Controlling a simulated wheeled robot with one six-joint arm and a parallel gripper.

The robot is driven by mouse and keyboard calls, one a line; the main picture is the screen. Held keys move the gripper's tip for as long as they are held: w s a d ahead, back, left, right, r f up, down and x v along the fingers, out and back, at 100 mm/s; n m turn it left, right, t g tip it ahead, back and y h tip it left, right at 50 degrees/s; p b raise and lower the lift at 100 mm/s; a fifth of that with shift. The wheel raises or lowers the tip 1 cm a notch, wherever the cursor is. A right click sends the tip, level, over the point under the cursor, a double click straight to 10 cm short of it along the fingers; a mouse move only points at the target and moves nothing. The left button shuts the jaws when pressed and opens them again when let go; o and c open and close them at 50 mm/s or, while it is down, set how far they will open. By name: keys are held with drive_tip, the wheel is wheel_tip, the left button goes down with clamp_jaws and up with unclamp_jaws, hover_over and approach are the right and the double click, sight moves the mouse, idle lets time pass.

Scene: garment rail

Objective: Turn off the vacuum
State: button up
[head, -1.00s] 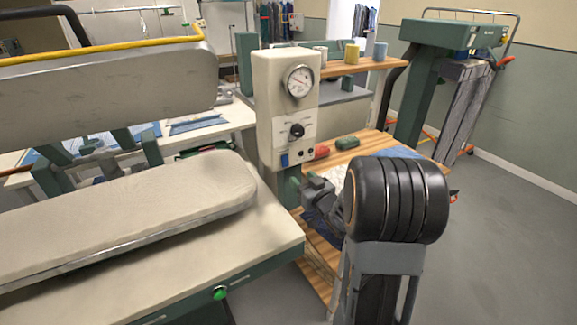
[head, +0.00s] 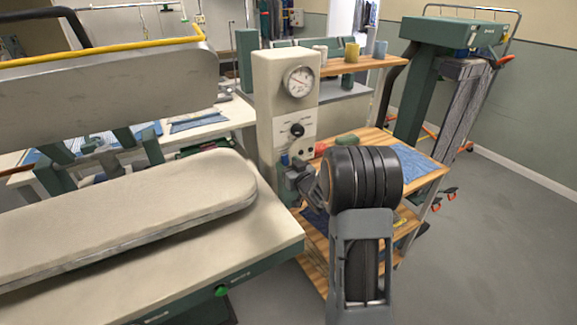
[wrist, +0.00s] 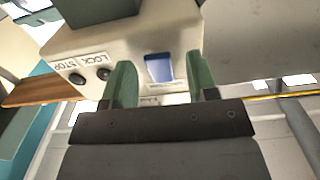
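The cream control box (head: 270,85) stands beside the pressing table, with a round gauge (head: 300,81) and a black knob (head: 297,130) on its front. A blue rocker switch (wrist: 159,68) sits low on this face, and my gripper largely covers that area in the head view. In the wrist view, two black buttons marked LOCK (wrist: 103,74) and STOP (wrist: 77,79) are left of the switch. My gripper (wrist: 161,62) is open and empty. Its green fingers stand apart on either side of the switch, close to the panel; contact cannot be told. My gripper also shows in the head view (head: 291,176).
The padded pressing board (head: 130,215) lies left of the box, with the metal press head (head: 100,95) above it. A wooden shelf unit with blue cloth (head: 418,165) is on the right. Open floor (head: 490,250) lies at the right.

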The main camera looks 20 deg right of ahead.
drive_tip(key=c, duration=0.9)
drive_tip(key=b, duration=0.2)
drive_tip(key=shift+f+t+b, duration=0.3)
drive_tip(key=shift+f+b, duration=0.05)
drive_tip(key=shift+f, duration=0.05)
drive_tip(key=shift+b, duration=0.95)
drive_tip(key=shift+r+t, duration=0.25)
drive_tip(key=shift+t, duration=0.05)
drive_tip(key=o, duration=0.9)
drive_tip(key=s, duration=0.4)
drive_tip(key=s+d+f+b, duration=0.1)
drive_tip(key=s, duration=0.8)
drive_tip(key=shift+s+d+f+b, duration=0.15)
drive_tip(key=shift+s+d+b, duration=0.1)
drive_tip(key=shift+s+b, duration=0.1)
